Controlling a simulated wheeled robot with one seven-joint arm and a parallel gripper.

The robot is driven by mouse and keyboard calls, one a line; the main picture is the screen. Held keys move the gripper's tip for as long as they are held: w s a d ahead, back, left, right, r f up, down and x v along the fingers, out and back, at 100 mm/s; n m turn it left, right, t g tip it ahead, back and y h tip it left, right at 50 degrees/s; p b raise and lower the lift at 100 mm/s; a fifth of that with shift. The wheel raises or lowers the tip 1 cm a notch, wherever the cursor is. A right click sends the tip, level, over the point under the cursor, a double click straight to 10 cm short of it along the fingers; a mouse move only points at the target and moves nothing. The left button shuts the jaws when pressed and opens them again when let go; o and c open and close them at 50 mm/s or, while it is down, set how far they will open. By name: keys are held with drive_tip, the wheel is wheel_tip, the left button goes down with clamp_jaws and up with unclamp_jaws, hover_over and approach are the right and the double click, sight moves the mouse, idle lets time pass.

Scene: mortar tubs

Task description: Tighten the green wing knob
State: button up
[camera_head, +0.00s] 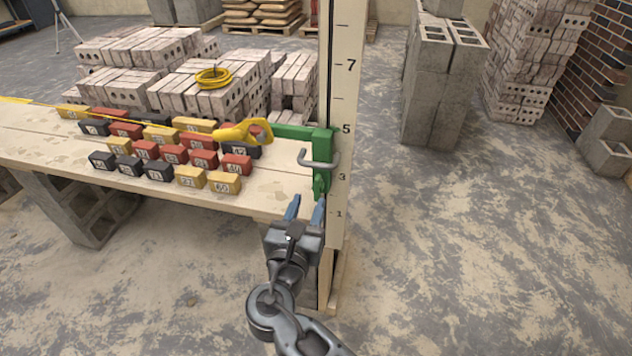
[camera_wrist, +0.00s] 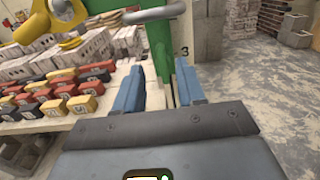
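A green clamp (camera_head: 320,145) sits at the end of the plank bench against the upright marked board, with a bent grey metal handle (camera_head: 320,163) across its front. The green part at its lower end, seemingly the wing knob (camera_head: 321,184), is small and its wings are hard to make out. My gripper (camera_head: 305,206) is just below and in front of it, with its two blue fingers apart and nothing held. In the wrist view the green clamp (camera_wrist: 160,45) rises beyond the gap between the fingers (camera_wrist: 160,82), and the metal handle (camera_wrist: 155,14) crosses above them.
The numbered board (camera_head: 342,90) stands upright right beside the clamp. A yellow tool (camera_head: 235,132) and several numbered blocks (camera_head: 165,153) lie on the bench (camera_head: 270,185) to the left.

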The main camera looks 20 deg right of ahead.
sight(316, 183)
drive_tip(key=shift+x, duration=3.6)
clamp_jaws()
